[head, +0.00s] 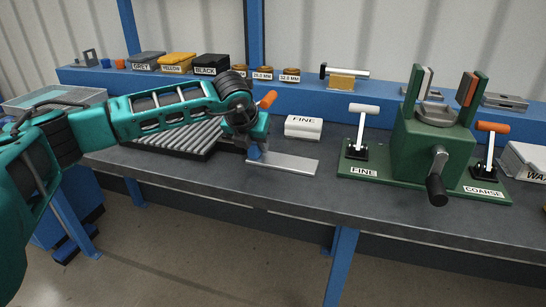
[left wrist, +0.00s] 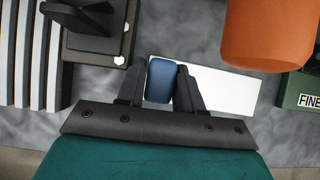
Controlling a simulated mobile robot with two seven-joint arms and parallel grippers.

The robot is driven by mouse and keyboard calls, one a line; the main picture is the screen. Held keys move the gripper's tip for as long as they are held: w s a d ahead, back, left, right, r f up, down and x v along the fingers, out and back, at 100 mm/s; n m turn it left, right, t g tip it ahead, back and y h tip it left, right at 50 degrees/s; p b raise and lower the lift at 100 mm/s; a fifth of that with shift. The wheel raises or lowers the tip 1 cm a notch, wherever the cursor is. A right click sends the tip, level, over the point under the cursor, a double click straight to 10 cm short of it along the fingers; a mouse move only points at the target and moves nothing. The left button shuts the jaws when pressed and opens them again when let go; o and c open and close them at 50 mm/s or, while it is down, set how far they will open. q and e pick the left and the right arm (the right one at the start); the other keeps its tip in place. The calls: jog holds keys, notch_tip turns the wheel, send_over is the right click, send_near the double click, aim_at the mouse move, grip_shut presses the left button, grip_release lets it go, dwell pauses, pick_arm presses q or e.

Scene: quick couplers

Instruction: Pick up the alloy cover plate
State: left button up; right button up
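A pale flat metal plate (head: 283,164), which looks like the alloy cover plate, lies on the grey bench. It also shows as a light strip in the left wrist view (left wrist: 215,90). A blue block (left wrist: 160,80) sits at its left end; I cannot tell whether the two are joined. It also shows in the head view (head: 253,152). My left gripper (left wrist: 161,84) points down with a finger on each side of the blue block. Both fingers appear to touch it. My right gripper is not in view.
An orange handle (head: 267,100) stands close behind my left gripper. To the right is a green fixture (head: 430,145) with levers. The bench's front edge is close.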

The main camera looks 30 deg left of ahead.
pick_arm(q)
grip_shut()
jog(key=shift+r, duration=0.1)
